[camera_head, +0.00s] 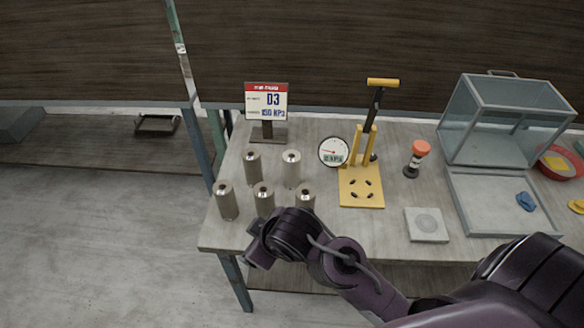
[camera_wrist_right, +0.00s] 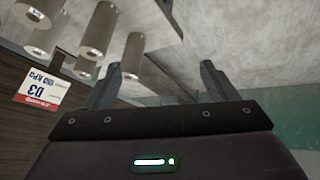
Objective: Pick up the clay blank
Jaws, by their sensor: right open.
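Several grey cylinders stand in two rows at the left of the table, among them a front-left one (camera_head: 227,202), a back-left one (camera_head: 253,167) and a back-right one (camera_head: 291,169). I cannot tell which thing is the clay blank. My right gripper (camera_head: 257,251) is at the table's front edge, just in front of the cylinders, and my arm partly covers the front ones. In the right wrist view the gripper (camera_wrist_right: 158,80) is open and empty. One cylinder (camera_wrist_right: 132,54) shows beyond its fingers, apart from them. My left gripper is not in view.
A sign (camera_head: 266,101) reading D3 stands behind the cylinders. To the right are a yellow press (camera_head: 361,190) with a gauge (camera_head: 333,151), an orange-topped timer (camera_head: 416,158), a grey square block (camera_head: 426,225), and a clear box (camera_head: 506,121) behind a tray (camera_head: 480,215).

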